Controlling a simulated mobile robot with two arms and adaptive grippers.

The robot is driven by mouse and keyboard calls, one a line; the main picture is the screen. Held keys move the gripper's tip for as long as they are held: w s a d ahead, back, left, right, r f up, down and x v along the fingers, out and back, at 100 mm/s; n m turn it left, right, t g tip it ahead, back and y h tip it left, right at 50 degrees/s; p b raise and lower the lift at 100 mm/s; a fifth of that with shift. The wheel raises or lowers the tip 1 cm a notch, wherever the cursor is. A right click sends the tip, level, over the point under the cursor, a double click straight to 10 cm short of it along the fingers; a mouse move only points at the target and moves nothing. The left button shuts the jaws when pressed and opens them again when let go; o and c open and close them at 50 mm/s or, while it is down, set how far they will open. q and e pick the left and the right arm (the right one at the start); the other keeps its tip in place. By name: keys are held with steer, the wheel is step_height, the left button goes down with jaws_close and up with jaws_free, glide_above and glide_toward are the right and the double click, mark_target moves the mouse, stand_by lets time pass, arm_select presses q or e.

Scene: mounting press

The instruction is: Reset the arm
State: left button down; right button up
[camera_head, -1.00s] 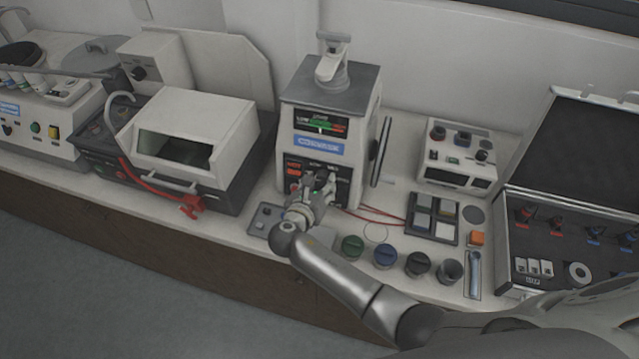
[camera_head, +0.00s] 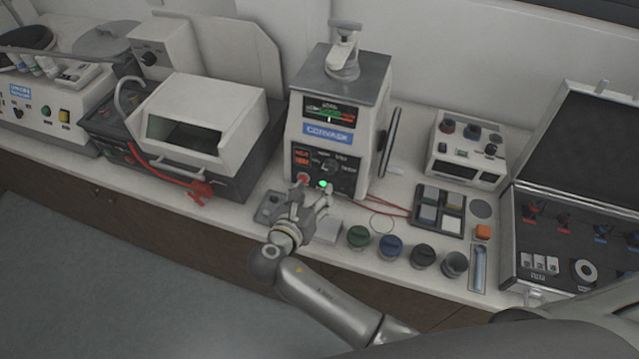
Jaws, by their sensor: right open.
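The mounting press (camera_head: 328,130) stands upright on the bench, with a blue label, a gauge at the top and a dark control panel (camera_head: 322,172) low on its front. A green light (camera_head: 323,184) glows on the panel, beside a red button (camera_head: 302,179). My right gripper (camera_head: 312,194) is open and empty just in front of the panel's lower edge. Whether a fingertip touches the panel I cannot tell. My right arm reaches in from the lower right. My left gripper is not in view.
A white hooded machine (camera_head: 200,125) stands left of the press. Several dark-lidded jars, including a green one (camera_head: 359,237), line the front edge at right. A sample tray (camera_head: 438,210), a small control box (camera_head: 466,150) and an open case (camera_head: 560,225) stand further right.

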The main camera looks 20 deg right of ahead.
steer(key=shift+s+a+r, duration=0.25)
steer(key=shift+s+a, duration=0.1)
steer(key=shift+s, duration=0.15)
